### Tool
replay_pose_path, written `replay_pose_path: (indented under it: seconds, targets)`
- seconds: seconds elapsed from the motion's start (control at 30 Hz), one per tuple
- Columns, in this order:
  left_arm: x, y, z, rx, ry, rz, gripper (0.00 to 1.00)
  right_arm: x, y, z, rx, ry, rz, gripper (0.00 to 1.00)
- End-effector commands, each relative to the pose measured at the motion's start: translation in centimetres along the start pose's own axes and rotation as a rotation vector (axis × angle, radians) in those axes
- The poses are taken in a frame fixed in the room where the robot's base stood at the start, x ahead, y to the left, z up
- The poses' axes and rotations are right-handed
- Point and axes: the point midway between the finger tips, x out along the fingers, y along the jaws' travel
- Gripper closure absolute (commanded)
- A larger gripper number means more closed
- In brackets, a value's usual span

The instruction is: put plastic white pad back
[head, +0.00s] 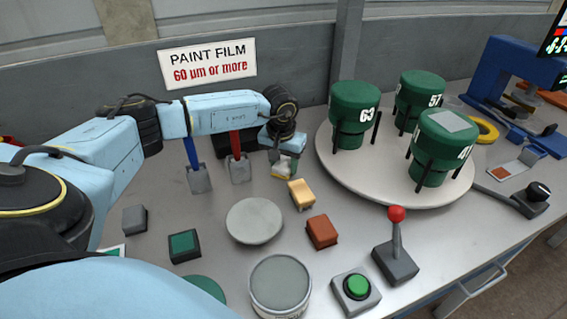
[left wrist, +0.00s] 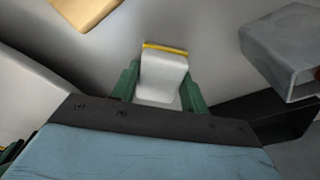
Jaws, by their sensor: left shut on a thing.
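The white plastic pad (left wrist: 163,75) has a thin yellow strip along its far edge. It sits between the green fingers of my left gripper (left wrist: 162,88) in the left wrist view, and the fingers are shut on it. In the head view my left gripper (head: 284,166) is low over the grey table, just right of the red-handled tool and behind the tan block. The pad is small and partly hidden there; I cannot tell whether it touches the table. My right gripper is not in view.
A tan block (head: 301,195), a brown-red block (head: 322,231) and a round grey disc (head: 255,221) lie in front. A red-handled tool (head: 239,168) stands close left. A round turntable (head: 450,190) with green cylinders is at right. A red-knobbed lever (head: 396,262) stands at front.

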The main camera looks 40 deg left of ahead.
Motion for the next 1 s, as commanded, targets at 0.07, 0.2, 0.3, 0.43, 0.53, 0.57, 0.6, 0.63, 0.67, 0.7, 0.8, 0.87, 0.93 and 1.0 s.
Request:
replay_pose_path:
  seconds: [0.07, 0.2, 0.3, 0.43, 0.53, 0.57, 0.6, 0.63, 0.67, 0.7, 0.8, 0.87, 0.93, 1.0]
  targets:
    - [-0.1, 0.0, -0.1, 0.0, 0.002, 0.0, 0.81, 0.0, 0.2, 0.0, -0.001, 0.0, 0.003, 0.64]
    - [0.0, 0.0, 0.0, 0.0, 0.001, 0.0, 0.81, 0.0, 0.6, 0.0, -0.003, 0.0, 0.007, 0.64]
    - [0.3, 0.0, 0.0, 0.0, 0.001, 0.0, 0.81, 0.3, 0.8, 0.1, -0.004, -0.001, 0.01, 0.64]
    - [0.2, 0.0, 0.0, 0.0, 0.001, 0.0, 0.41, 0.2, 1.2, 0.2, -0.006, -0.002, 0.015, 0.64]
    - [0.2, 0.0, 0.0, 0.0, 0.001, 0.0, 0.34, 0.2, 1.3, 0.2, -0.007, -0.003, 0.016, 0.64]
    - [0.2, 0.0, 0.0, 0.0, 0.001, 0.0, 0.34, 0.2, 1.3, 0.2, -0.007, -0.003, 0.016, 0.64]
    - [0.2, 0.0, 0.0, 0.0, 0.001, 0.0, 0.34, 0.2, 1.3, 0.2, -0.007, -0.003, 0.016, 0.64]
    - [0.2, 0.0, 0.0, 0.0, 0.001, 0.0, 0.34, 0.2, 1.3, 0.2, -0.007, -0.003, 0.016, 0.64]
    - [0.2, 0.0, 0.0, 0.0, 0.001, 0.0, 0.34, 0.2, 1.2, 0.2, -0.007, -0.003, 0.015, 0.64]
    - [0.2, 0.0, 0.0, 0.0, 0.001, 0.0, 0.34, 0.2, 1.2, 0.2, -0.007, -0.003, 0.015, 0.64]
    - [0.0, 0.0, 0.0, 0.0, 0.001, 0.0, 0.34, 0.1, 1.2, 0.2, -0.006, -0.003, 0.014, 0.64]
    - [-0.3, 0.0, -0.1, 0.0, 0.001, 0.0, 0.34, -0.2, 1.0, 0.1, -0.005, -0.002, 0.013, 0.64]
    - [-1.2, -0.1, -0.1, 0.0, 0.004, 0.001, 0.34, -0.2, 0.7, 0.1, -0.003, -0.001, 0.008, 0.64]
    - [-2.4, -0.1, -0.1, 0.001, 0.005, 0.0, 0.34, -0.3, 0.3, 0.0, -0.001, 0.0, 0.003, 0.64]
